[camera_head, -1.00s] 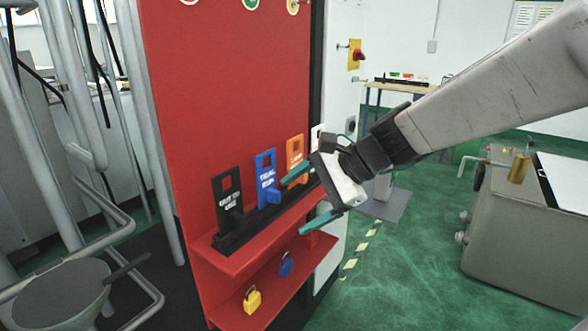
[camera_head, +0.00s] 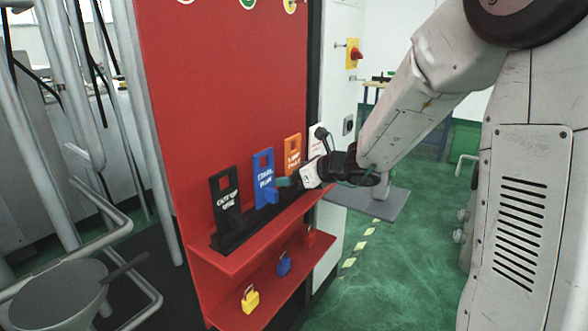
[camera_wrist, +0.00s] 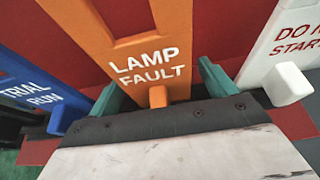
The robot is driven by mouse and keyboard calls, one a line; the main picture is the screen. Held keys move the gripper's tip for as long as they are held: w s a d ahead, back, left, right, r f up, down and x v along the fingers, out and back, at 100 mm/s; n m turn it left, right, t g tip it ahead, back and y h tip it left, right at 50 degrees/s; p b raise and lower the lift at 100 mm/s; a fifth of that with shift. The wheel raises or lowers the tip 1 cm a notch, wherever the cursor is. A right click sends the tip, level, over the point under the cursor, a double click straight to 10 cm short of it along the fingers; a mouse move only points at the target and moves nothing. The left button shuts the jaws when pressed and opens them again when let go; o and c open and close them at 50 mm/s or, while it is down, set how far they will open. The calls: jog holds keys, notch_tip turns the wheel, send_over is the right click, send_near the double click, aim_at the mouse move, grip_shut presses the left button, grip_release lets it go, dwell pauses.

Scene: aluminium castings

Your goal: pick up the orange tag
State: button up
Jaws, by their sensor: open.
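The orange tag (camera_head: 292,153) stands upright in a black rack on the red board's shelf, between the blue tag and the white tag. In the wrist view the orange tag (camera_wrist: 150,50) reads "LAMP FAULT" and has a small orange peg near its lower end. My gripper (camera_head: 290,182) is in front of it at the rack. In the wrist view the green fingertips of my gripper (camera_wrist: 158,85) are apart, one on each side of the tag's lower part. I cannot tell whether they touch it. The tag's lower end is hidden behind my gripper in the head view.
A blue "TRIAL RUN" tag (camera_head: 264,180) and a black tag (camera_head: 225,199) stand left of it; a white tag (camera_head: 315,141) stands right. Yellow (camera_head: 250,300), blue (camera_head: 284,264) and red (camera_head: 309,237) padlocks are on the lower shelf. The green floor to the right shows free room.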

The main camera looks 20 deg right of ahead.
jog(key=shift+w+a+f, duration=0.15)
jog(key=shift+w+a, duration=0.1)
jog(key=shift+w, duration=0.05)
jog(key=shift+c, duration=0.3)
jog(key=c, duration=1)
